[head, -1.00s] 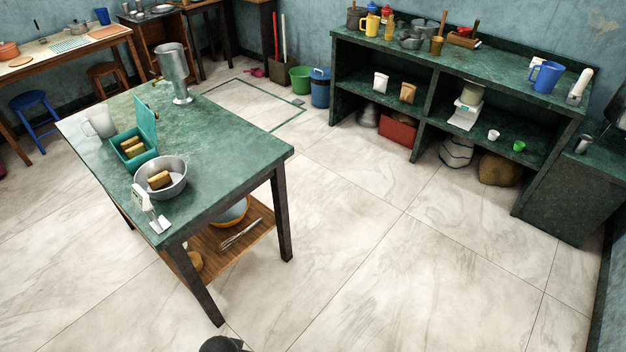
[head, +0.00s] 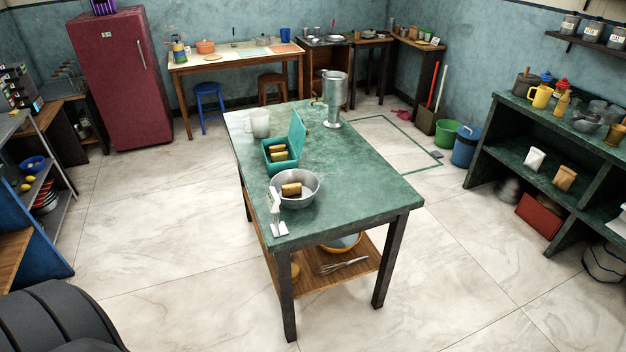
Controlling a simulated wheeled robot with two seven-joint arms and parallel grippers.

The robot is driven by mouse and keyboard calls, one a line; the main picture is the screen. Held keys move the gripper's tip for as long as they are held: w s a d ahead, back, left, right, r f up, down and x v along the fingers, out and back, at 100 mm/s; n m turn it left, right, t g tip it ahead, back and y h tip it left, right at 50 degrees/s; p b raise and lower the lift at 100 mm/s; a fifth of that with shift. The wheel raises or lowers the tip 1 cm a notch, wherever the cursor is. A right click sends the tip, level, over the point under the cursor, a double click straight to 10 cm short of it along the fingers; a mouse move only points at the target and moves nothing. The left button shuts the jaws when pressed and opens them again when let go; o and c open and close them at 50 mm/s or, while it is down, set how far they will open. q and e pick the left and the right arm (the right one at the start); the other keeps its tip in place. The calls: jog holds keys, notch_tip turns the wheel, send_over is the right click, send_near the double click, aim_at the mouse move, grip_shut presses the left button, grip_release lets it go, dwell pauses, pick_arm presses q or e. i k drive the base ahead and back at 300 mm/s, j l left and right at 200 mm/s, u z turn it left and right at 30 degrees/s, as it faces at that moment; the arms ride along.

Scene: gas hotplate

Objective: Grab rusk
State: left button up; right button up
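Brown rusks (head: 280,155) lie in an open teal box (head: 266,160) with its lid raised, on the green-topped table (head: 358,200) ahead of me. Another brown rusk (head: 291,189) lies inside a grey metal bowl (head: 311,198) in front of that box, on the same table. Neither of my grippers shows in the head view. A dark rounded part, which may be mine, fills the bottom left corner.
Blue shelving (head: 40,235) is at left. The floor around the table is open.

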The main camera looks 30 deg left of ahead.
aim_at(282, 147)
jog(key=j+z, duration=0.45)
jog(key=j, duration=0.15)
jog(key=k+j+z, duration=0.1)
jog(key=j+z, duration=0.4)
